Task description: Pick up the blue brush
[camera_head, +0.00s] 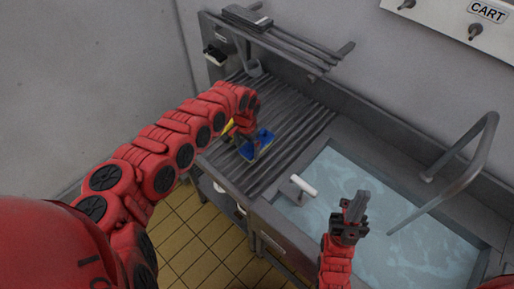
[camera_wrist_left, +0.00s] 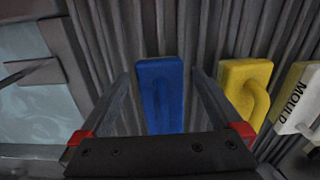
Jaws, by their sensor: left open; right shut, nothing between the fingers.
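The blue brush (camera_head: 264,137) lies on the ribbed drainboard left of the sink. In the left wrist view the blue brush (camera_wrist_left: 160,95) shows as an upright blue block between the two fingers of my left gripper (camera_wrist_left: 160,85). The fingers stand open on either side of it, with a gap at each side. In the head view my left gripper (camera_head: 250,138) is over the brush and hides part of it. My right gripper (camera_head: 354,208) is shut and empty above the water in the sink.
A yellow brush (camera_wrist_left: 246,88) lies right of the blue one, and a white block marked MOULD (camera_wrist_left: 298,98) is beyond it. The water-filled sink (camera_head: 330,165) has a curved tap (camera_head: 487,150). A rack (camera_head: 290,45) hangs over the back edge. A white cylinder (camera_head: 304,186) is at the sink's near edge.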

